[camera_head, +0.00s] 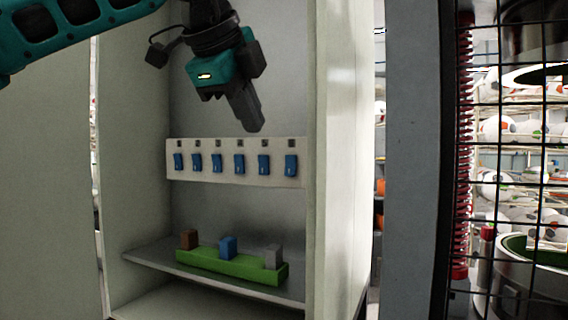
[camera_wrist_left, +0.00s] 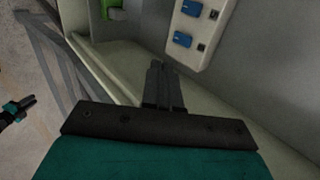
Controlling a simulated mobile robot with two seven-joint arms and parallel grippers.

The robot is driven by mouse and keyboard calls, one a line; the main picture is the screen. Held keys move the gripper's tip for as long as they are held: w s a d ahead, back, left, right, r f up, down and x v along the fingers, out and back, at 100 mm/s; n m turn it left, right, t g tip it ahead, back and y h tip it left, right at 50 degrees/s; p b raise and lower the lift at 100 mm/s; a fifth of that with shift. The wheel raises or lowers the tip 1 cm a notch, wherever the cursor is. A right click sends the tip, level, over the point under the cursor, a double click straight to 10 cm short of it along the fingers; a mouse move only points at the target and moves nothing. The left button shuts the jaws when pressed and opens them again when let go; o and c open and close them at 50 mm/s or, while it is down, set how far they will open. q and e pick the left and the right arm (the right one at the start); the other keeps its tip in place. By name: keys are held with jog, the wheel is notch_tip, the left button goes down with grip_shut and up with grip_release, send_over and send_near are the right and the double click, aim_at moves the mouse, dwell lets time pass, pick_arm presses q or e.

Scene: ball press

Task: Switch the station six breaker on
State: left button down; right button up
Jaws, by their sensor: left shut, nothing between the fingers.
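A white breaker panel (camera_head: 237,178) is fixed inside the cabinet, with a row of several blue switches. The rightmost blue switch (camera_head: 291,165) is at the panel's right end; its marking is too small to read. All switches look alike in pose. My left gripper (camera_head: 254,128) is shut and empty, pointing down in front of and above the panel's right part, apart from the switches. In the left wrist view its fingers (camera_wrist_left: 162,68) are together, beside the panel end with two blue switches (camera_wrist_left: 182,39). A teal and dark gripper-like part (camera_wrist_left: 18,112), likely my right one, is small at the left edge.
A shelf (camera_head: 150,255) below the panel carries a green holder (camera_head: 230,268) with brown (camera_head: 188,239), blue (camera_head: 228,247) and grey (camera_head: 273,256) blocks. The cabinet's right wall (camera_head: 340,150) stands close to the panel's right end. A wire mesh fence (camera_head: 500,120) is at right.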

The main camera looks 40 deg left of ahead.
aim_at(290, 165)
pick_arm(q)
jog(key=x, duration=0.4)
jog(key=w+r+x, duration=0.1)
jog(key=x, duration=0.8)
jog(key=shift+w+a+r+p, duration=0.25)
jog(key=shift+w+r+p, duration=0.05)
jog(key=shift+w+r, duration=0.05)
jog(key=shift+w, duration=0.15)
pick_arm(e)
jog(key=shift+s+d, duration=0.1)
jog(key=shift+d, duration=0.15)
pick_arm(q)
jog(key=shift+a+f, duration=0.1)
jog(key=shift+a, duration=0.1)
pick_arm(e)
jog(key=shift+f, duration=0.1)
